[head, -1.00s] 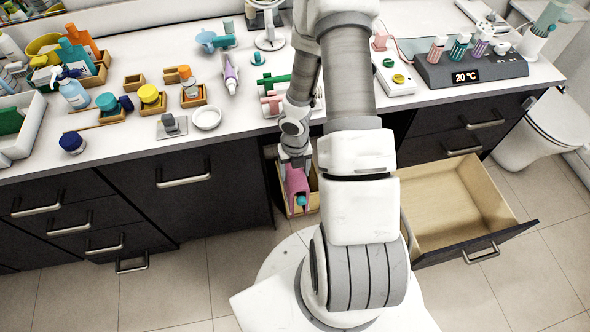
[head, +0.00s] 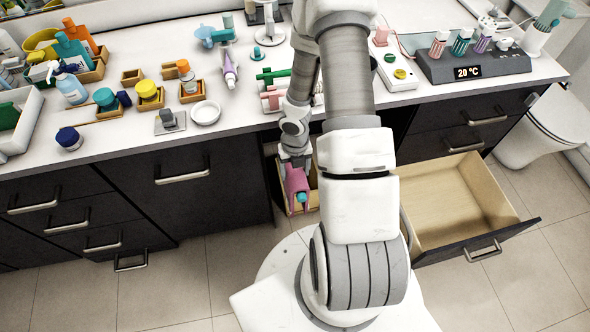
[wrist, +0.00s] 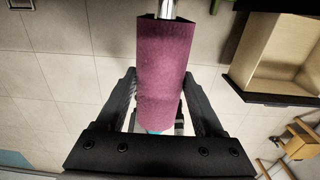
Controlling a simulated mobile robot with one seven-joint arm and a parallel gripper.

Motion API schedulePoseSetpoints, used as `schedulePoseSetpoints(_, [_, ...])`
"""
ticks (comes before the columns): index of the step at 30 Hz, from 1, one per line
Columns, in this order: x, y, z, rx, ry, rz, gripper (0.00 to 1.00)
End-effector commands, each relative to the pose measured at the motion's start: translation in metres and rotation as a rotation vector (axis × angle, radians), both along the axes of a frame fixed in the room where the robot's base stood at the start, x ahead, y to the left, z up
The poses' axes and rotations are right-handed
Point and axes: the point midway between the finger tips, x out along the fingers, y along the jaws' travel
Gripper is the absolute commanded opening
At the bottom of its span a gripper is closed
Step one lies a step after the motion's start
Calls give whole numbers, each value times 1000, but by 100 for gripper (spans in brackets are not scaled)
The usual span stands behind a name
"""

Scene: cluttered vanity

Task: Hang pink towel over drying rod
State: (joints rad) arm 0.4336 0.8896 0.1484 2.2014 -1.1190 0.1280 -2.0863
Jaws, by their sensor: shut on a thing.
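The pink towel (head: 296,183) hangs below the counter front in the head view, at the end of my arm. In the wrist view the towel (wrist: 165,60) is a long upright pink band between the two dark fingers. My gripper (head: 296,160) is shut on it; it also shows in the wrist view (wrist: 163,98). A silver cylinder (wrist: 167,8) shows at the towel's top edge in the wrist view; I cannot tell whether it is the drying rod. A small teal piece (head: 302,197) shows at the towel's lower end.
An open wooden drawer (head: 455,205) juts out at the right, with a toilet (head: 548,130) beyond. A narrow wooden compartment (head: 312,195) is behind the towel. The counter (head: 240,110) is crowded with bottles, trays and a heater-like unit (head: 470,67). The floor at left is clear.

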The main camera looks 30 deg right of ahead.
Motion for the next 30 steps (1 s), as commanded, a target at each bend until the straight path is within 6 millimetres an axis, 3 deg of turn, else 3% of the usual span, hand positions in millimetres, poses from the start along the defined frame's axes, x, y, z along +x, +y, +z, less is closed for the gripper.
schedulePoseSetpoints(6, [0, 0, -4, 0, 0, 0, 0])
schedulePoseSetpoints(7, [0, 0, -4, 0, 0, 0, 71])
schedulePoseSetpoints(12, [0, 0, -3, 0, 0, 0, 100])
schedulePoseSetpoints(22, [0, 0, 3, 0, 0, -2, 100])
schedulePoseSetpoints(26, [0, -1, 24, 0, -2, -5, 100])
schedulePoseSetpoints(30, [1, -1, 58, 0, -4, -5, 100])
